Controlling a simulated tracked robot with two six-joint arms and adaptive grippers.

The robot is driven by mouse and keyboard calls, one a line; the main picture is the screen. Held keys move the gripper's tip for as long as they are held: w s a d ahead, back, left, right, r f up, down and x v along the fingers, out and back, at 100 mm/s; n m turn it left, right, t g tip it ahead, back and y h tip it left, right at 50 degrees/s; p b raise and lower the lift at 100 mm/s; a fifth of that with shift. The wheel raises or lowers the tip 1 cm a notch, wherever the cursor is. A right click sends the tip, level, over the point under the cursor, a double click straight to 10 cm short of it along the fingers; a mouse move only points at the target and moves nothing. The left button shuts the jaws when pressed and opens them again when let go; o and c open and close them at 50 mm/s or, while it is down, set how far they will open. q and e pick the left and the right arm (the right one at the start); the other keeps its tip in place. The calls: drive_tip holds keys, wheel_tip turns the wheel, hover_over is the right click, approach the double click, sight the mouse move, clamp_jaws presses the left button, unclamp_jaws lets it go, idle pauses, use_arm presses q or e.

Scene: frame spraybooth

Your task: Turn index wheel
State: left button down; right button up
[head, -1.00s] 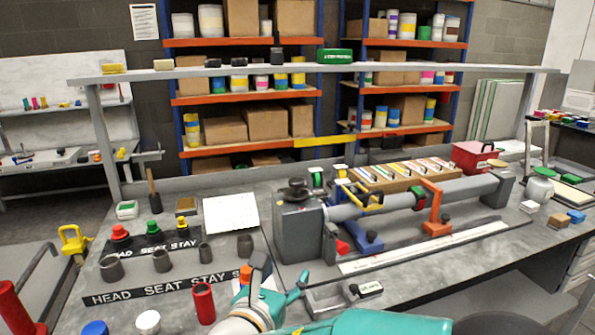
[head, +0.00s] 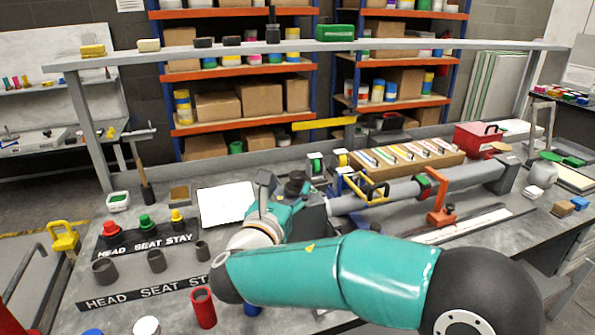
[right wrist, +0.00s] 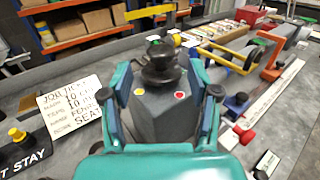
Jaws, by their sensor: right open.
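The black stepped wheel (right wrist: 160,65) sits on top of a grey box-shaped head (right wrist: 160,108) in the right wrist view. In the head view the wheel (head: 295,185) shows just behind my right gripper (head: 276,203), and my arm hides much of the box. In the right wrist view my right gripper (right wrist: 163,88) is open, with one finger on each side of the box and wheel. I cannot tell whether the fingers touch it. A red and a yellow dot mark the near face of the box. My left gripper is not in view.
A grey tube (head: 400,192) with a yellow clamp (head: 366,190) and an orange clamp (head: 439,205) runs right from the box. A white card (head: 226,203) lies left of it. Short sleeves stand on the left bench. A shelf rail (head: 340,46) crosses behind.

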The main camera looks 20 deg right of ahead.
sight(295, 178)
drive_tip(key=p+x, duration=0.1)
drive_tip(key=x, duration=0.5)
drive_tip(key=shift+w+d, duration=0.3)
